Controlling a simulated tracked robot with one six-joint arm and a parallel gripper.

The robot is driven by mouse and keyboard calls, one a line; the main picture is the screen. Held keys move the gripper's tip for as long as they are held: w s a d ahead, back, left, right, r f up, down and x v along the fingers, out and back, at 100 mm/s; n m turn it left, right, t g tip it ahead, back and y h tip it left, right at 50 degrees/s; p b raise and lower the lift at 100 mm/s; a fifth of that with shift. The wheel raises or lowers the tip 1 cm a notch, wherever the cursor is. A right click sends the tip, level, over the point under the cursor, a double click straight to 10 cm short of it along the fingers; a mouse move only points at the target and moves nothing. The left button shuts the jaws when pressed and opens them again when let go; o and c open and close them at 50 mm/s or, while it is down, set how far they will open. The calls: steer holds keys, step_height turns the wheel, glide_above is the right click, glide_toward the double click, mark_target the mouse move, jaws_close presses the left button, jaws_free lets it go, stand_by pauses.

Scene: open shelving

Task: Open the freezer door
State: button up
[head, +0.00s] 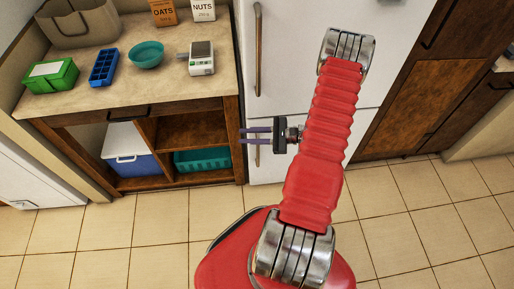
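A white fridge-freezer (290,60) stands at the back, right of the shelving unit. A seam divides its tall upper door from a lower door (330,135), which looks like the freezer door. Both doors appear closed. The upper door has a long vertical bronze handle (257,50) near its left edge. A similar lower handle (257,157) shows below my gripper, its upper part hidden by the fingers. My gripper (256,136) points left, its two fingers apart with nothing seen between them. The fingers overlap the lower door's left edge in the picture; whether they touch the handle I cannot tell.
The shelving unit (185,110) left of the fridge carries a green box, blue tray, teal bowl, scale and packets. A blue-and-white cooler (130,150) and teal basket (203,160) sit below. Brown cabinets (425,100) stand right. The tiled floor (130,235) is clear.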

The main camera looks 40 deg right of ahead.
steer(key=s+d+f+m+t+h, duration=0.4)
steer(key=d+f+m+h, duration=0.15)
steer(key=f, duration=0.45)
steer(key=m+t+h, duration=0.2)
steer(key=m+h, duration=0.4)
steer(key=m, duration=0.1)
glide_toward(259, 149)
steer(key=s, duration=0.3)
steer(key=shift+w+d, duration=0.1)
steer(key=shift+w, duration=0.1)
steer(key=shift+w+d, duration=0.1)
steer(key=shift+w, duration=6.75)
steer(key=shift+c, duration=0.2)
jaws_close()
